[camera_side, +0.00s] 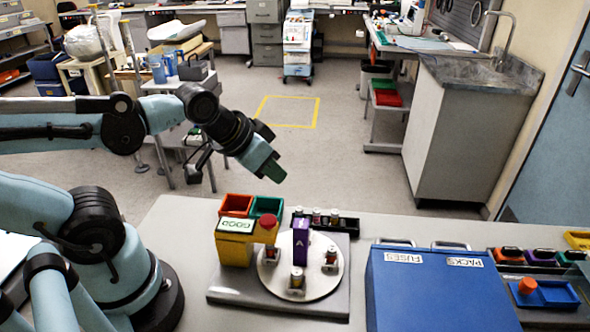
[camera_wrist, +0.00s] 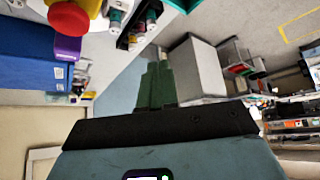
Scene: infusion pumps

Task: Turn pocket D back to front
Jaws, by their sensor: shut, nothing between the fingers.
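A white round disc (camera_side: 318,285) lies on a grey board on the table. Small metal-and-red parts stand around it: one at the front (camera_side: 297,282), one at the right (camera_side: 330,258), one at the left (camera_side: 270,257). A purple upright piece marked A (camera_side: 301,238) stands over the disc and partly hides it. I cannot make out a letter D on any pocket. My gripper (camera_side: 273,173) is shut and empty, in the air above and behind the board, clear of everything. Its green fingers (camera_wrist: 157,88) are together in the wrist view, where the purple piece (camera_wrist: 68,48) is at upper left.
A yellow block (camera_side: 236,250) with a GOOD display and a red knob (camera_side: 269,222) stands beside the disc. Behind are an orange bin (camera_side: 237,205), a green bin (camera_side: 267,206) and a black rack (camera_side: 346,226) of several parts. A large blue box (camera_side: 435,295) stands right.

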